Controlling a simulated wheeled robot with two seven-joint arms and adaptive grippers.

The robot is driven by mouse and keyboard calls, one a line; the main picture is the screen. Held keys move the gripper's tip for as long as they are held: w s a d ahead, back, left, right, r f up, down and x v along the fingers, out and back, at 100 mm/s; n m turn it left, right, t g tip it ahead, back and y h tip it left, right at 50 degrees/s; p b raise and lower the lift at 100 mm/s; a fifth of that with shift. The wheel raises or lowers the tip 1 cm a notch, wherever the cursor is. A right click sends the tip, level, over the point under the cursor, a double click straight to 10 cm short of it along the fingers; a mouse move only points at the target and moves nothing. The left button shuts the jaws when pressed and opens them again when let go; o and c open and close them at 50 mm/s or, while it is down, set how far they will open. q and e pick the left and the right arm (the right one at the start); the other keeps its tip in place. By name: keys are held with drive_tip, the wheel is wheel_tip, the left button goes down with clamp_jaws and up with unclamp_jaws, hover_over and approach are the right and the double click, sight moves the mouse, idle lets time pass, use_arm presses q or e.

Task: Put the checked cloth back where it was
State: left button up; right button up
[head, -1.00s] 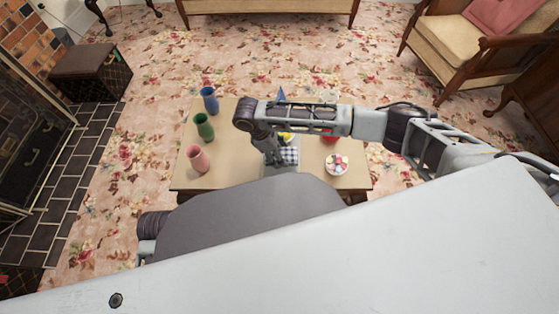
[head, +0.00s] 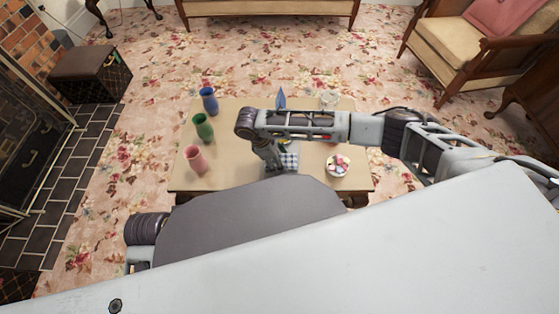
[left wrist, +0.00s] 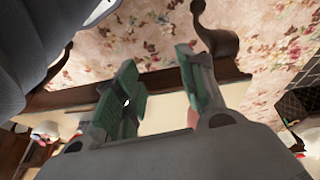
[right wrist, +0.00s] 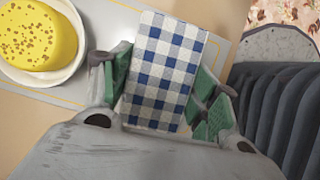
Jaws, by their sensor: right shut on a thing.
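The blue-and-white checked cloth (right wrist: 165,70) is a folded rectangle between the green-padded fingers of my right gripper (right wrist: 163,95) in the right wrist view. That gripper is shut on it. In the head view the cloth (head: 290,160) shows just beyond my body, over the near part of the table (head: 235,172). A grey mat with a yellow line (right wrist: 219,48) lies beneath it; I cannot tell whether the cloth touches the mat. My left gripper (left wrist: 157,78) is open and empty by the table edge in the left wrist view; my body hides it in the head view.
A yellow speckled cake (right wrist: 38,35) on a white plate (right wrist: 70,75) is left of the cloth. Blue (head: 209,102), green (head: 203,127) and pink (head: 195,159) cups stand along the table's left side. A bowl of sweets (head: 338,165) and a clear dish (head: 329,98) are on the right.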

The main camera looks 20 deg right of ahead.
drive_tip(key=o, duration=0.9)
use_arm(q)
drive_tip(key=shift+s+f, duration=0.25)
drive_tip(key=shift+f, duration=0.1)
drive_tip(key=shift+w, duration=0.1)
use_arm(e)
drive_tip(key=shift+r, duration=0.1)
drive_tip(key=shift+w+a+r, duration=0.1)
drive_tip(key=shift+a+r, duration=0.15)
drive_tip(key=shift+r, duration=0.2)
use_arm(q)
drive_tip(key=shift+g+y, duration=0.3)
drive_tip(key=shift+g, duration=0.4)
drive_tip(key=f+p, duration=0.2)
drive_tip(key=a+f+p, duration=0.1)
drive_tip(key=f+p, duration=0.1)
drive_tip(key=f, duration=0.1)
drive_tip(key=shift+f, duration=0.25)
use_arm(e)
drive_tip(key=v, duration=1)
drive_tip(key=shift+a+r, duration=0.15)
drive_tip(key=shift+r, duration=0.25)
